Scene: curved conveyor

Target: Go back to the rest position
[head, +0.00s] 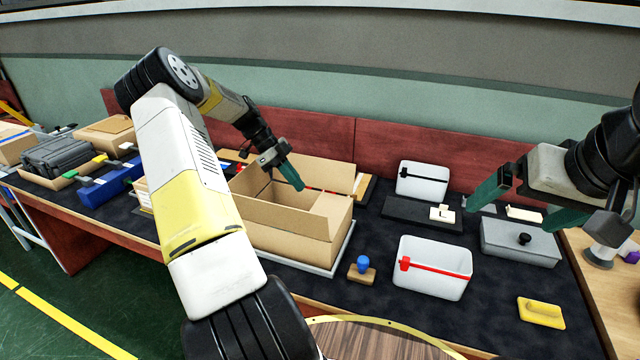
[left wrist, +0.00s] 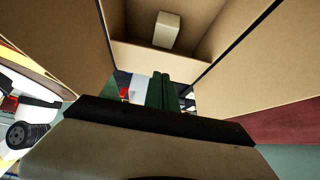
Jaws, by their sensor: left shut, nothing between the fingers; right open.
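My left gripper (head: 297,184) is over the open cardboard box (head: 285,237); its green fingers are together and empty. In the left wrist view the closed fingers (left wrist: 162,92) point toward the box interior (left wrist: 190,62). A small pale block (left wrist: 167,30) lies inside the box; the box walls hide it in the head view. My right gripper (head: 512,216) is at the right of the head view, its green fingers spread apart and empty, above the dark mat near the grey lidded box.
A white bin with a red stripe (head: 431,283), a blue-knobbed stamp (head: 362,270) and a yellow block (head: 541,312) stand right of the box. Behind are another white bin (head: 422,190) and a grey box with a black knob (head: 512,248). A toolbox (head: 62,152) stands far left.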

